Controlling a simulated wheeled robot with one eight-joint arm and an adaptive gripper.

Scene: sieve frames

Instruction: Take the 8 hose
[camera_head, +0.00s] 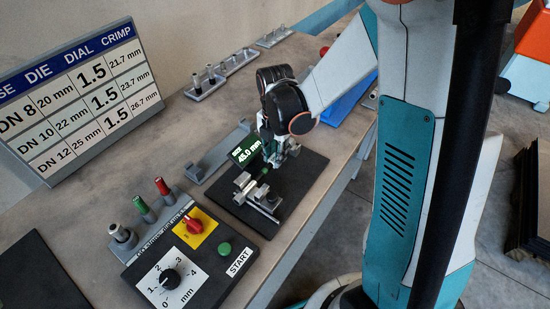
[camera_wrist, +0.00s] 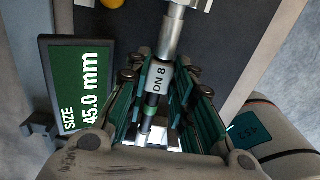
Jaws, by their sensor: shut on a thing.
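In the wrist view, a hose piece labelled DN 8 (camera_wrist: 160,78), with a green band and a metal end, lies between the fingers of my gripper (camera_wrist: 158,108). The fingers are shut on it. Its silver end points to the top of the picture, towards a pale metal part at the edge. In the head view, my gripper (camera_head: 278,156) is low over the metal fixture (camera_head: 250,187) on the black plate (camera_head: 300,182). The hose is mostly hidden there by my wrist and fingers.
A SIZE display (camera_head: 246,150) reading 45.0 mm stands beside my gripper. A control box (camera_head: 215,250) with dial, red knob and START button is at the front. Racks with fittings (camera_head: 205,84) stand at the back. An empty grey holder (camera_head: 217,155) lies left of the display.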

